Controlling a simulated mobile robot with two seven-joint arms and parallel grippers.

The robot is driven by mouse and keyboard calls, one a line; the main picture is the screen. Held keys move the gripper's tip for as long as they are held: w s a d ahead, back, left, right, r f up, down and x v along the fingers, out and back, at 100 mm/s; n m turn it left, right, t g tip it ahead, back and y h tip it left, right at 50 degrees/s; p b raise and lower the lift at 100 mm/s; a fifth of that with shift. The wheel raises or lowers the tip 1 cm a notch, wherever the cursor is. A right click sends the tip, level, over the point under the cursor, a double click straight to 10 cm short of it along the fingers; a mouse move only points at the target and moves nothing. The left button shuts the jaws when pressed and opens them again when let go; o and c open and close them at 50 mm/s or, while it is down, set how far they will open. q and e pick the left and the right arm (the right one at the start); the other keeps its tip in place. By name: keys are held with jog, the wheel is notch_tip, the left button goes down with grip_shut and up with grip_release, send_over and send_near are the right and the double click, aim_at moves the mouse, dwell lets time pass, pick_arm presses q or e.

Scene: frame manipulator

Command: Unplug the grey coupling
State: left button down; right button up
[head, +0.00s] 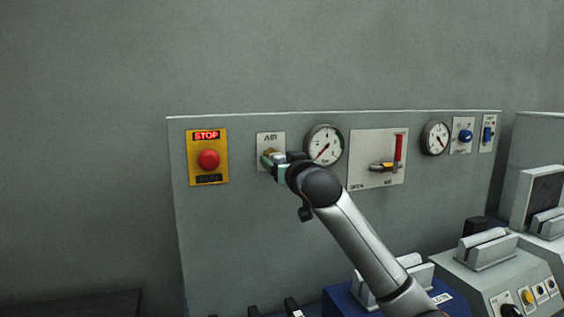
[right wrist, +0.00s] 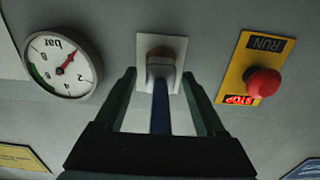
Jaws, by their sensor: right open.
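The grey coupling (right wrist: 160,69) sits at a brass-coloured fitting (right wrist: 160,51) on a pale wall plate in the right wrist view, with a blue hose (right wrist: 160,108) running from it toward my wrist. My right gripper (right wrist: 159,76) is open, one finger on each side of the coupling, with a visible gap on both sides in the picture. In the head view my right gripper (head: 271,165) is at the plate marked AIR (head: 271,137) and my wrist hides most of the coupling. My left gripper is not in view.
The red stop button (head: 208,160) on a yellow plate, with STOP lit, is left of the AIR plate. A round gauge (head: 324,145) is close on the right. Further right is a red-handled valve (head: 398,149). Grey panel below the AIR plate is bare.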

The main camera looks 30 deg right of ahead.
jog(key=shift+d+r, duration=0.2)
jog(key=shift+r, duration=0.1)
jog(key=shift+c, duration=0.2)
jog(key=shift+f, duration=0.15)
grip_shut()
jog(key=shift+a+f, duration=0.1)
dwell(0.4)
jog(key=shift+s+a+f, duration=0.1)
jog(key=shift+s+f, duration=0.1)
jog(key=shift+f, duration=0.1)
jog(key=shift+b+v, duration=0.7)
jog(key=shift+v, duration=1.7)
jog(key=shift+r, duration=0.1)
